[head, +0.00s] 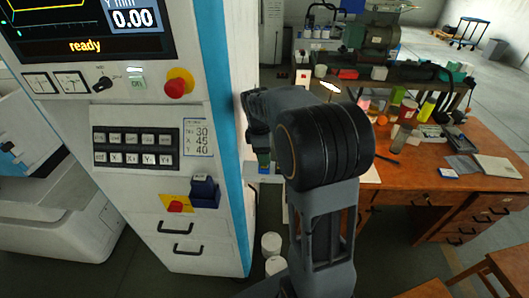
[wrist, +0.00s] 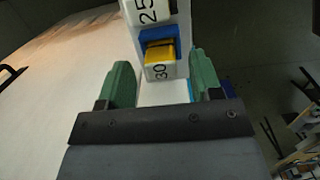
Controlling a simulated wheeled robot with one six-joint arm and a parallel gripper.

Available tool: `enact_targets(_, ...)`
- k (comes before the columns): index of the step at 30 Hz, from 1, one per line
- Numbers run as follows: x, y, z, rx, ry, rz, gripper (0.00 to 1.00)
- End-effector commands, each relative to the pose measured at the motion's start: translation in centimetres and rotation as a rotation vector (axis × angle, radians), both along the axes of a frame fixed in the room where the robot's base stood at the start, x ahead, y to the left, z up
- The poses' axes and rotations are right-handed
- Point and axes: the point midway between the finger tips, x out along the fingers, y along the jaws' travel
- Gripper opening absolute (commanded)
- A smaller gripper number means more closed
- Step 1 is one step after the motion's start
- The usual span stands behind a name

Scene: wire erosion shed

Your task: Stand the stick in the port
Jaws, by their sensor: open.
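My gripper (wrist: 162,75) is open in the wrist view, with one green finger on each side. Between and beyond the fingertips is a white strip with blocks marked 25 and 30. The block marked 30 (wrist: 160,71) has a yellow top and sits against a blue surround (wrist: 144,36). I cannot tell whether the fingers touch it, or whether it is the stick. In the head view my gripper (head: 264,160) points down beside the machine's right side, partly hidden by my arm. I cannot make out the stick or the port for certain there.
The white machine cabinet (head: 221,120) with a blue edge stands left of my arm. A dark blue box (head: 204,192) is on its front panel. White tubs (head: 271,244) stand on the floor below. A cluttered wooden desk (head: 440,190) is at the right.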

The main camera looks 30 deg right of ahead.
Motion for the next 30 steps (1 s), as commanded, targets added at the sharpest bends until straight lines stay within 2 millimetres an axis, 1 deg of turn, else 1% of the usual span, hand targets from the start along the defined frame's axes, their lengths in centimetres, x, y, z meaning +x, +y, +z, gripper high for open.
enact_targets(1, 0.0, 0.0, 1.1, -0.001, -0.003, 0.000, 0.59)
enact_targets(3, 0.2, 0.1, 1.7, -0.001, -0.006, 0.001, 0.59)
enact_targets(12, 0.4, 0.6, 6.3, 0.000, -0.004, 0.000, 0.59)
enact_targets(16, 0.4, 0.8, 7.5, 0.000, -0.006, -0.004, 0.59)
enact_targets(19, -0.3, 1.4, 8.3, 0.000, -0.030, -0.043, 0.59)
enact_targets(20, -0.7, 1.7, 8.5, 0.001, -0.043, -0.065, 0.59)
enact_targets(23, -2.7, 2.9, 9.1, 0.007, -0.112, -0.179, 0.59)
enact_targets(26, -5.6, 4.6, 9.2, 0.032, -0.205, -0.344, 0.59)
enact_targets(27, -6.9, 5.3, 9.1, 0.049, -0.243, -0.417, 0.59)
enact_targets(30, -9.9, 6.8, 8.4, 0.102, -0.332, -0.600, 0.59)
